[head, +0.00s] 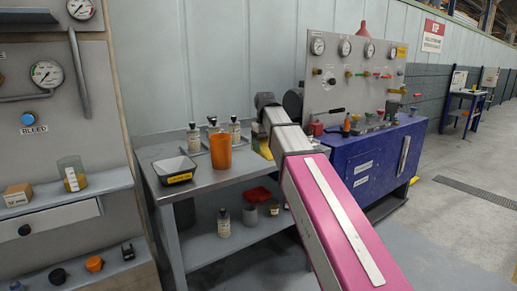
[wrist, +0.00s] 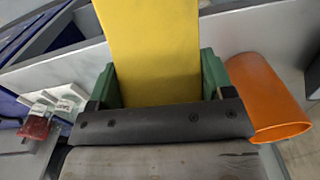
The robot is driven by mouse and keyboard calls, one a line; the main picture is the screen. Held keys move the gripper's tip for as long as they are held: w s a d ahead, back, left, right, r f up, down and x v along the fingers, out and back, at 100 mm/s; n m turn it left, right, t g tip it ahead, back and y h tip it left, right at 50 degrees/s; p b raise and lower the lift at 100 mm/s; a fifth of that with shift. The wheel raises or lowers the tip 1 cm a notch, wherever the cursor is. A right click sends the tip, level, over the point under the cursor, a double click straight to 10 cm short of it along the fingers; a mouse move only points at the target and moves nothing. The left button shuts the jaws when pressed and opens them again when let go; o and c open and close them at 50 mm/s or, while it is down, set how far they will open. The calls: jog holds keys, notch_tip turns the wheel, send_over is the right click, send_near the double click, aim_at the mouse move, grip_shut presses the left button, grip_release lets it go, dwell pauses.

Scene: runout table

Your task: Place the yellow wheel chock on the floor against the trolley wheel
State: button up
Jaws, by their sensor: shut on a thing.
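The yellow wheel chock (wrist: 152,45) fills the top middle of the wrist view. My gripper (wrist: 158,82) is shut on it, with a green finger pad on each side. In the head view a small yellow part of the chock (head: 264,148) shows beside my arm, above the right end of the steel table; the rest is hidden. I cannot make out a trolley wheel in either view.
The steel table (head: 210,177) holds an orange cup (head: 220,153), a grey tray (head: 175,168) and several bottles. The cup is close beside my gripper in the wrist view (wrist: 268,95). A blue cabinet (head: 375,170) stands right. Open floor (head: 455,225) lies at right.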

jog(key=s+d+f+m, duration=0.3)
jog(key=s+d+f, duration=0.1)
jog(key=d+f, duration=0.3)
jog(key=s+d+f+m, duration=0.3)
jog(key=d+f, duration=0.5)
jog(key=d, duration=0.1)
jog(key=shift+s+d, duration=0.25)
jog(key=shift+s, duration=0.15)
jog(key=shift+w+a, duration=0.1)
jog(key=shift+a, duration=0.05)
